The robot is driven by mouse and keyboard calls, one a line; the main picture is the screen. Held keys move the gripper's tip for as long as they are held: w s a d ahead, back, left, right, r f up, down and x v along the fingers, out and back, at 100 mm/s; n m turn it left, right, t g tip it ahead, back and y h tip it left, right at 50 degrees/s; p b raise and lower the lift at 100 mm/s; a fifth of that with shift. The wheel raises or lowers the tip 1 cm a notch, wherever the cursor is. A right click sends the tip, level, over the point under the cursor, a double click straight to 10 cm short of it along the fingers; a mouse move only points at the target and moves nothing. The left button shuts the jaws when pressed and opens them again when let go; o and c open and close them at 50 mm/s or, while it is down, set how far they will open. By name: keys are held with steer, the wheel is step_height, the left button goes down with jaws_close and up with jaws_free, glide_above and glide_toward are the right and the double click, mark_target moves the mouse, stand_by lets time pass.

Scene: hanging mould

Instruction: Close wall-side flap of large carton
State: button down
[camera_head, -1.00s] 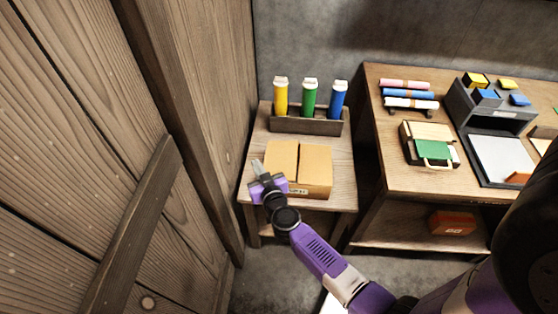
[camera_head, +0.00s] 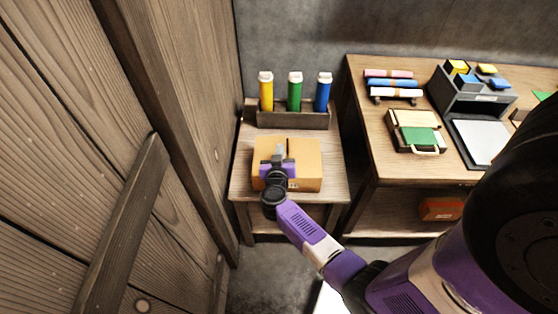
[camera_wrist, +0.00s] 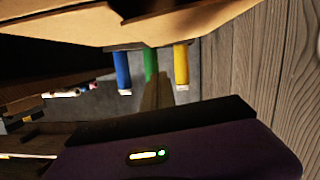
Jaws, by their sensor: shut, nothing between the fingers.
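The large carton (camera_head: 308,170) is a brown cardboard box on a small wooden side table. In the head view its top panels look roughly flat, with a dark seam between them. My gripper (camera_head: 280,150) is shut and empty. It appears over the left part of the carton's top, near the seam, and hides part of that panel. I cannot tell whether it touches the cardboard. In the wrist view cardboard (camera_wrist: 190,25) fills the top edge, close to the camera, with a dark area beside it.
The side table (camera_head: 240,180) stands beside a wooden plank wall (camera_head: 190,110) at left. A rack (camera_head: 290,119) with yellow, green and blue tubes stands behind the carton. A larger workbench (camera_head: 365,150) at right holds a green-and-tan case, rolls and a grey organizer.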

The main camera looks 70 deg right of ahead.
mark_target(270, 154)
steer(key=shift+x, duration=1)
step_height(270, 154, down, 3)
steer(key=shift+s+r+b, duration=0.1)
steer(key=shift+s+b, duration=0.1)
steer(key=shift+b, duration=0.75)
steer(key=shift+s+f, duration=0.1)
steer(key=shift+f, duration=0.45)
steer(key=shift+s+d+f+p, duration=0.1)
steer(key=shift+f+p, duration=0.15)
steer(key=shift+p, duration=0.05)
steer(key=shift+s+f, duration=0.15)
steer(key=shift+f, duration=0.55)
steer(key=shift+r+p, duration=0.1)
steer(key=shift+p, duration=0.25)
